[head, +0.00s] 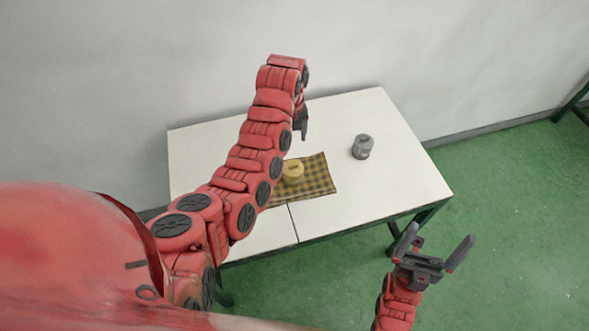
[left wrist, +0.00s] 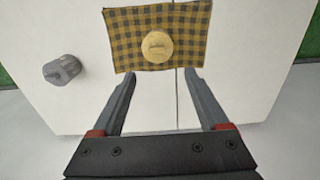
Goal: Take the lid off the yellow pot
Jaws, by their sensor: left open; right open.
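The yellow pot (head: 293,172) stands on a checked yellow-and-black cloth (head: 318,176) on the white table. In the left wrist view the pot (left wrist: 157,46) is seen from above, with its lid on top and a small knob on the lid. My left gripper (head: 301,122) is above the table, behind the pot in the head view; in the left wrist view its open fingers (left wrist: 158,82) point toward the cloth, with nothing between them. My right gripper (head: 435,246) is open and empty, off the table's front right side.
A grey lidded pot or canister (head: 362,147) stands on the table (head: 400,180) to the right of the cloth. It also shows in the left wrist view (left wrist: 62,70). The table's right part is clear. A wall runs behind the table.

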